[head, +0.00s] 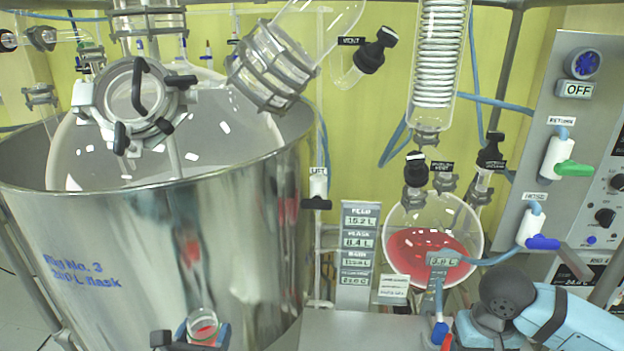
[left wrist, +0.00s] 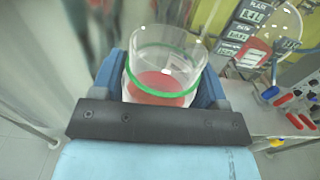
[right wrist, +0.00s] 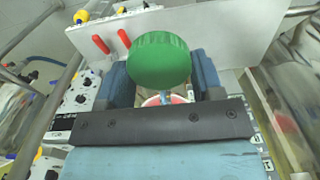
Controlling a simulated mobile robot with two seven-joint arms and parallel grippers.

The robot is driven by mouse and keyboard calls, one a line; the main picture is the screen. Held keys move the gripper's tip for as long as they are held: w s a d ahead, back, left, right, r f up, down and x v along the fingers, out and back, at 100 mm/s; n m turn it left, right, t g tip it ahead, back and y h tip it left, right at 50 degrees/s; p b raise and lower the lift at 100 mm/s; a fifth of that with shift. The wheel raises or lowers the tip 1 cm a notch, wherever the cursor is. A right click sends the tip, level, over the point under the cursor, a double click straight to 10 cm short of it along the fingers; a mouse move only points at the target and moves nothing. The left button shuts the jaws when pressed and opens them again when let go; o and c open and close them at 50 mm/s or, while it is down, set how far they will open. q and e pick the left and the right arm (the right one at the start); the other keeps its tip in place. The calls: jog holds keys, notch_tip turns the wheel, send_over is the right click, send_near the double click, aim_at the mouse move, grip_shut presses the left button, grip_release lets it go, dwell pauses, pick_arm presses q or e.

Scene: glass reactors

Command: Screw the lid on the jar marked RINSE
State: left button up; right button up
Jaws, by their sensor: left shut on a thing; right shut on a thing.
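My left gripper (head: 200,336) is shut on a clear, open-topped glass jar (head: 203,324) at the bottom of the head view, in front of the steel vessel. In the left wrist view the jar (left wrist: 163,60) shows a green ring near its rim and red contents; no RINSE marking is readable. My right gripper (right wrist: 160,80) is shut on a round, ribbed green lid (right wrist: 158,60) in the right wrist view. In the head view my right arm enters at the lower right, and its gripper and the lid are out of sight. Lid and jar are apart.
The large steel vessel (head: 180,240) fills the left side. A round flask with red liquid (head: 430,245) hangs right of centre, with readout tags (head: 358,250) beside it. A grey panel with valves (head: 555,170) stands at the right. A grey surface (head: 345,330) lies between my arms.

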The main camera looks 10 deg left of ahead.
pick_arm(q)
jog(key=w+d+m+g+h, duration=0.1)
jog(key=w+d+m+h, duration=0.1)
jog(key=d+h, duration=0.2)
jog(key=w+d+r+m+g+h, duration=0.1)
jog(key=w+d+m+h, duration=0.2)
jog(key=d, duration=0.5)
jog(key=w+d+m+g+h, duration=0.2)
jog(key=d+m+h, duration=0.1)
jog(key=d, duration=0.3)
jog(key=shift+w+r+h, duration=0.15)
jog(key=shift+w+h, duration=0.2)
jog(key=shift+h, duration=0.45)
pick_arm(e)
jog(key=shift+a, duration=0.1)
jog(key=w+a+r+m, duration=0.2)
jog(key=a+r, duration=0.2)
jog(key=a, duration=0.6)
jog(key=w+a+r+m, duration=0.1)
jog(key=w+a+r, duration=0.2)
jog(key=a, duration=0.7)
jog(key=w+a+r+m, duration=0.2)
jog(key=a+r, duration=0.4)
jog(key=a, duration=0.4)
jog(key=shift+w+r+m, duration=0.25)
jog(key=shift+w+m, duration=0.05)
jog(key=shift+w, duration=0.25)
jog(key=shift+a+f, duration=0.15)
jog(key=shift+f, duration=1.9)
